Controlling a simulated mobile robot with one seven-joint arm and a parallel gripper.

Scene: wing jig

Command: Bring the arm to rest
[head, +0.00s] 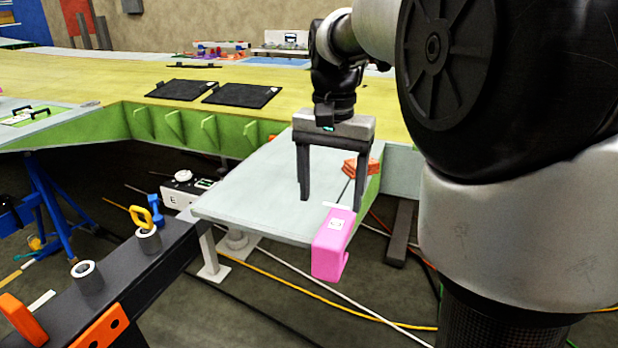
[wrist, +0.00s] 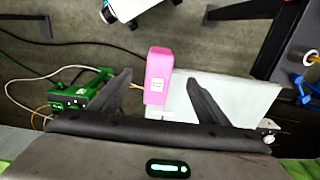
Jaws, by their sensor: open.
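My gripper (head: 327,200) is open and empty, pointing down over the grey panel shelf in the head view. In the wrist view its two dark fingers (wrist: 160,84) stand wide apart. I cannot tell the exact gap between the fingers and the shelf.
An orange block (head: 360,167) lies on the shelf behind the right finger. A dark beam (head: 130,268) with a yellow-handled piece (head: 142,217) stands at the left. Black plates (head: 241,95) lie on the yellow wing surface. Cables run over the floor. A green device (wrist: 75,90) shows in the wrist view.

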